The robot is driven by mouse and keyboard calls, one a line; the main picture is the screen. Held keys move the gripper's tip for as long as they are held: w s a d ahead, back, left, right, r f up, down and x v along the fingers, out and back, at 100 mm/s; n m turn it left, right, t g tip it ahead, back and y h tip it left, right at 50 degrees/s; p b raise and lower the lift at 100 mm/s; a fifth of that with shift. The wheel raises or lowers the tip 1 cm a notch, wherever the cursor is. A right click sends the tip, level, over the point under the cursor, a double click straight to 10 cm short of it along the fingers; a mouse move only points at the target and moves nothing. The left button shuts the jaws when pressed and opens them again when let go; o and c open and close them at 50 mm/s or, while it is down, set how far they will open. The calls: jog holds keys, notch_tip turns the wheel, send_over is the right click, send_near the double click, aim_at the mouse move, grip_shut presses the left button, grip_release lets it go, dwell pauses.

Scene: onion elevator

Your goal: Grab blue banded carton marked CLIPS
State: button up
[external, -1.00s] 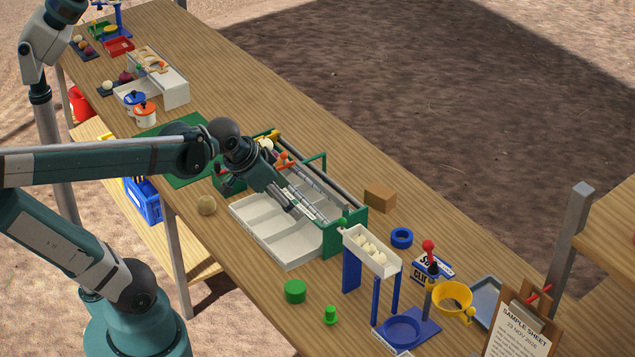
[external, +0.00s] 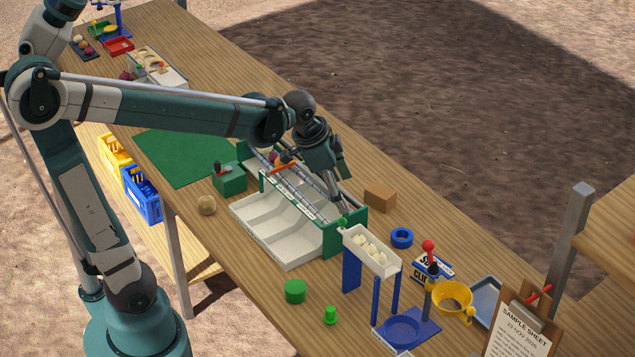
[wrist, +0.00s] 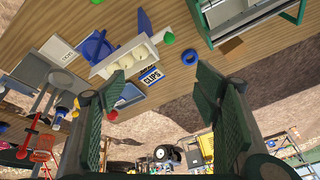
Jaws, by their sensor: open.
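The carton marked CLIPS (external: 421,273) lies on the right part of the bench in the external view. It is white with blue bands, and a red-knobbed lever partly hides it. In the wrist view the CLIPS carton (wrist: 150,77) shows between my fingers, well beyond them. My gripper (external: 336,190) is open and empty, over the far side of the green-ended rail frame, up and left of the carton. In the wrist view my gripper (wrist: 158,90) has its two green-padded fingers spread wide apart.
A brown block (external: 380,198), a blue ring (external: 401,238) and a raised white tray (external: 385,263) on blue legs lie between my gripper and the carton. A yellow funnel (external: 451,300) and a grey tray (external: 487,296) stand close right of the carton.

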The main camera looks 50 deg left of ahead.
jog(key=w+d+f+m+g, duration=0.1)
jog(key=w+d+f+m, duration=0.2)
jog(key=w, duration=0.4)
jog(key=w+d+f+m+g, duration=0.1)
jog(key=w+d+f+m, duration=0.1)
jog(key=w+d+f, duration=0.3)
jog(key=m+g, duration=0.1)
jog(key=m, duration=0.1)
send_near(418, 266)
jog(key=w+m, duration=0.1)
jog(key=w+d+f+m, duration=0.1)
jog(key=w, duration=0.1)
jog(key=w+f+g, duration=0.1)
jog(key=shift+w+d+m+h, duration=0.25)
jog(key=shift+m+h, duration=0.15)
jog(key=shift+w+d+f, duration=0.1)
jog(key=shift+w+f, duration=0.05)
jog(key=shift+f, duration=0.1)
jog(key=shift+d+f, duration=0.2)
jog(key=shift+f, duration=1.1)
jog(key=shift+f, duration=0.1)
jog(key=shift+w+d+f, duration=0.1)
jog(key=shift+d+f, duration=0.1)
jog(key=shift+f, duration=1)
jog(key=shift+d+f, duration=0.25)
jog(key=shift+f, duration=1)
